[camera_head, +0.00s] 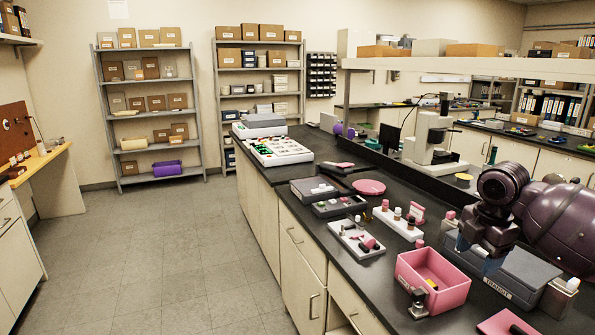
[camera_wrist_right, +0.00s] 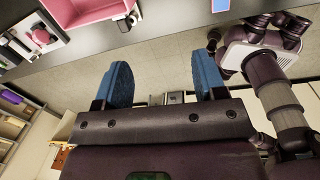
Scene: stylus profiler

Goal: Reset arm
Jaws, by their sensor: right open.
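My right gripper (camera_head: 488,262) is at the right of the head view, above the bench beside a grey case. In the right wrist view the same gripper (camera_wrist_right: 162,82) shows two blue fingers set wide apart, with nothing between them. Below the fingers' gap I see floor and the bench edge. My right arm comes in from the right edge of the head view, bent and dark purple. My left gripper does not show.
A pink bin (camera_head: 440,292) stands near the bench's front edge, left of the gripper. A white tray (camera_head: 345,232) of small parts and a white rack (camera_head: 392,222) of bottles lie farther left. A grey case (camera_head: 527,272) is close to the gripper. Floor (camera_head: 185,250) left of the bench is clear.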

